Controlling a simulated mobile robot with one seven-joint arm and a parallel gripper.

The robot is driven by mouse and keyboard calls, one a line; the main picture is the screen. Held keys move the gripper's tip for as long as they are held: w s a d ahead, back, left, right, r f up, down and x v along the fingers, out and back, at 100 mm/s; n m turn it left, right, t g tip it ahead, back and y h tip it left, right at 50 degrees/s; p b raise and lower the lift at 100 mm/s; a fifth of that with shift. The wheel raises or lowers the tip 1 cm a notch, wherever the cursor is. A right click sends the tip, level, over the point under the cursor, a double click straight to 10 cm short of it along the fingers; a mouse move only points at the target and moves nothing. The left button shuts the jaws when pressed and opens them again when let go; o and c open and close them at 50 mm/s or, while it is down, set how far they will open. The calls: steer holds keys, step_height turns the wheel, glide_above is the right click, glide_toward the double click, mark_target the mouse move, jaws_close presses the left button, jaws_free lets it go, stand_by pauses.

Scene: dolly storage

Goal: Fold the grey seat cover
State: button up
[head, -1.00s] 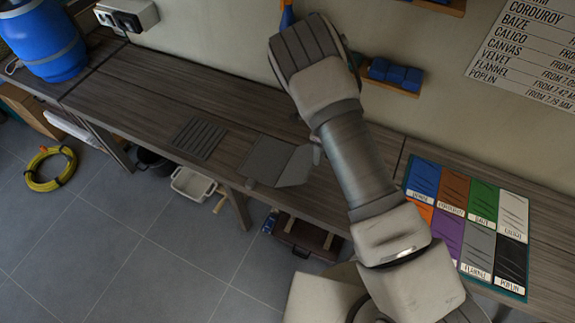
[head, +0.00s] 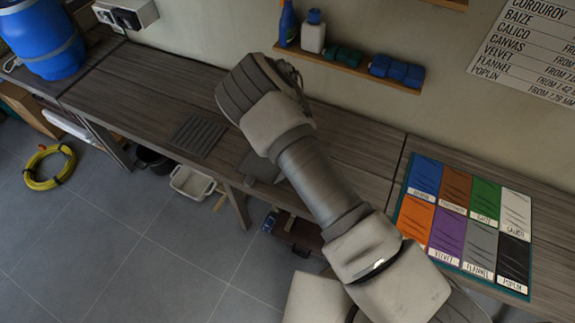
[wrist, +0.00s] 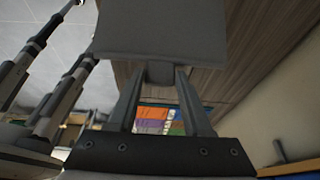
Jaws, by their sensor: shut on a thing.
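The grey seat cover (head: 258,168) lies at the front edge of the wooden bench in the head view, mostly hidden behind my arm. In the wrist view a grey cloth panel of the cover (wrist: 160,28) fills the top middle. My gripper (wrist: 160,72) is shut on the edge of this panel, with a small bit of grey between the fingertips. In the head view my gripper is hidden behind my own arm.
A dark ribbed mat (head: 198,137) lies on the bench (head: 140,95) left of the cover. A colour swatch board (head: 466,225) lies at the right. A wall shelf (head: 340,65) holds bottles and dark rolls. A blue barrel (head: 45,40) stands far left. The bench between barrel and mat is clear.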

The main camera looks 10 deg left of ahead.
steer(key=shift+w+a+f+h+b, duration=0.1)
steer(key=shift+a+f+h+b, duration=0.15)
steer(key=shift+a+b, duration=0.45)
steer(key=a+b, duration=0.1)
steer(key=b, duration=0.1)
steer(key=a+h+b, duration=0.1)
steer(key=b, duration=0.1)
steer(key=a+h+b, duration=0.1)
steer(key=b, duration=0.1)
steer(key=shift+w+a+r, duration=0.15)
steer(key=shift+w+r, duration=0.25)
steer(key=shift+a+r+g+h+b, duration=0.3)
steer(key=shift+r+b, duration=0.1)
steer(key=shift+b, duration=0.3)
steer(key=o, duration=0.7)
steer(key=shift+c, duration=0.2)
steer(key=shift+o, duration=1.2)
